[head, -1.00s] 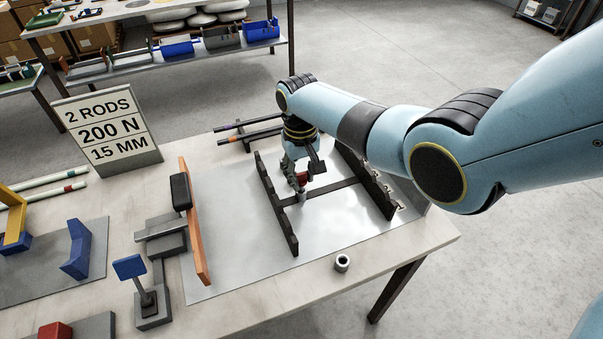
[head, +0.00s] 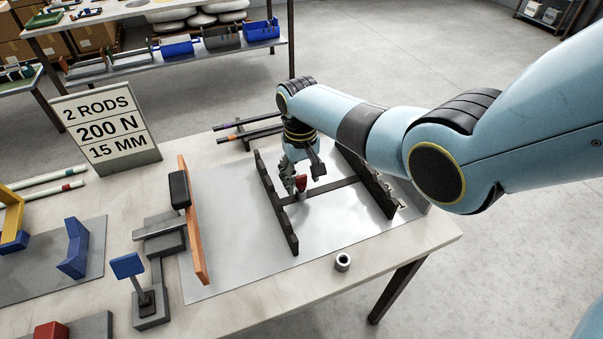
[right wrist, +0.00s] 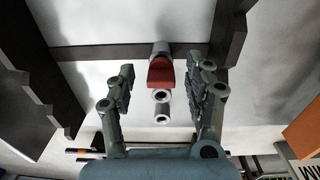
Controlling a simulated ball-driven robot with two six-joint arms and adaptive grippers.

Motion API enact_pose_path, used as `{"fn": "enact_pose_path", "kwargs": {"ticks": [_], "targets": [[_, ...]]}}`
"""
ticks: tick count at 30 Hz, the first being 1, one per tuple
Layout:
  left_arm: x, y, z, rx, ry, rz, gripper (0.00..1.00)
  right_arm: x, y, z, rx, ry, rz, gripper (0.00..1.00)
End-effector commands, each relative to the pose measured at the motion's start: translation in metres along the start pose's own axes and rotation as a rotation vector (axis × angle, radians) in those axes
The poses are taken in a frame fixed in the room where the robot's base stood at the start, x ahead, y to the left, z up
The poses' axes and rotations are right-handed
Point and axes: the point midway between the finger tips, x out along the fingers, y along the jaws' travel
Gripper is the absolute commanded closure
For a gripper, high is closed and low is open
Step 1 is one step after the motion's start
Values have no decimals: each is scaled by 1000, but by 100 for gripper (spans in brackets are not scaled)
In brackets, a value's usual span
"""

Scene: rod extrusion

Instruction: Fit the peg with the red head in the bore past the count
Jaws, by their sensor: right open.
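The peg's red head (head: 301,183) stands at the dark crossbar (head: 332,188) between two dark notched rails. In the right wrist view the red head (right wrist: 160,72) sits against a grey cylinder (right wrist: 160,48) at the crossbar. Two small grey hollow cylinders (right wrist: 162,106) show beyond it, in line. My right gripper (head: 302,178) is open around the red head. In the right wrist view its fingers (right wrist: 165,88) stand apart on both sides, with clear gaps to the head. The peg's shank is hidden, so I cannot tell how deep it sits. My left gripper is out of view.
A sign (head: 107,127) reads "2 RODS 200 N 15 MM". An orange plate (head: 194,225) stands left of the rails (head: 275,205). Dark rods (head: 250,136) lie behind. The metal sheet is clear in front.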

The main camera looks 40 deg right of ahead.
Motion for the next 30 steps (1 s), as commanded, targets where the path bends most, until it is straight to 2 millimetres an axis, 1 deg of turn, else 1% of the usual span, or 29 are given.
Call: {"fn": "enact_pose_path", "kwargs": {"ticks": [4,8,12,15,19,21,24,30], "targets": [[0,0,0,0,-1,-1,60,-9,0,-1,0,3,-1,47],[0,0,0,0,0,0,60,-29,0,-1,0,4,0,47],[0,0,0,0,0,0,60,-62,0,-1,0,6,0,47],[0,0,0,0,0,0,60,-84,0,-1,0,4,1,47],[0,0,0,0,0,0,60,-106,0,-1,0,3,1,47],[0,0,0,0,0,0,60,-113,0,-1,0,2,1,47],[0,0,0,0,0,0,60,-118,0,0,0,0,0,47],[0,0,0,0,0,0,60,-120,0,0,0,0,0,47]]}}
